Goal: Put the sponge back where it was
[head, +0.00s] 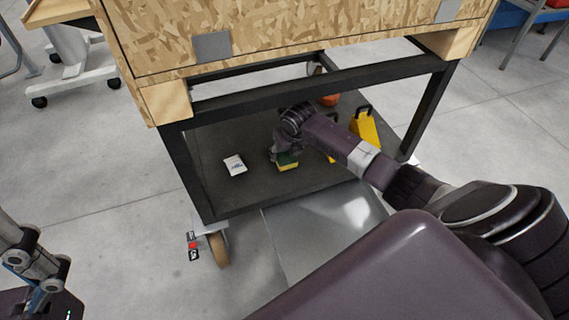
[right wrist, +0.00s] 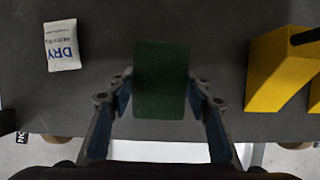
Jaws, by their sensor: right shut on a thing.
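The sponge (head: 287,162), yellow with a green face, is on or just above the dark lower shelf (head: 215,170) of the cart; I cannot tell if it touches the shelf. In the right wrist view its green face (right wrist: 160,80) fills the space between the fingers. My right gripper (head: 285,152) reaches in under the cart's top and is shut on the sponge, one finger on each side (right wrist: 160,92). My left gripper (head: 38,270) is only partly in view at the lower left edge, and its fingertips cannot be made out clearly.
A white "DRY" packet (head: 235,165) lies left of the sponge. A yellow object with a dark handle (head: 364,127) stands to the right, and an orange-red item (head: 330,100) is behind. The wooden box (head: 290,35) and black frame (head: 325,85) overhang the shelf.

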